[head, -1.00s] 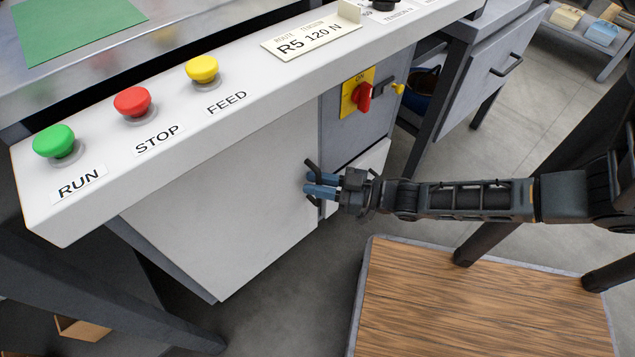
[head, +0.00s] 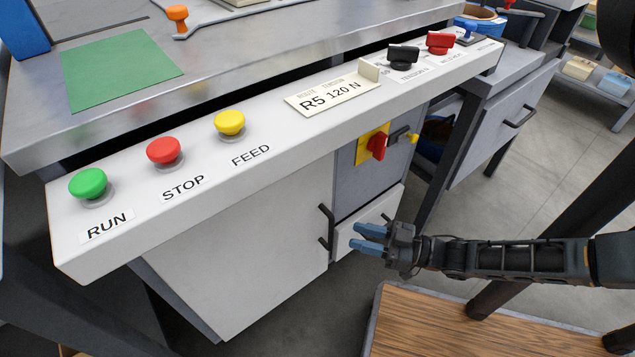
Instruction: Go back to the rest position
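My gripper (head: 364,239) is in the head view, right of centre, with its arm reaching in from the right edge. Its two blue fingers point left with a gap between them, and nothing shows in the gap. The fingertips are a little right of a black bar handle (head: 326,228) on the white cabinet door (head: 240,250), and apart from it in the picture. A pale drawer-like panel (head: 392,212) is behind the fingers.
Above runs the white control rail (head: 290,135) with RUN, STOP and FEED buttons. A red and yellow switch (head: 375,146) is above my gripper. A wood-topped platform (head: 440,325) is below my arm. Dark posts stand at the right.

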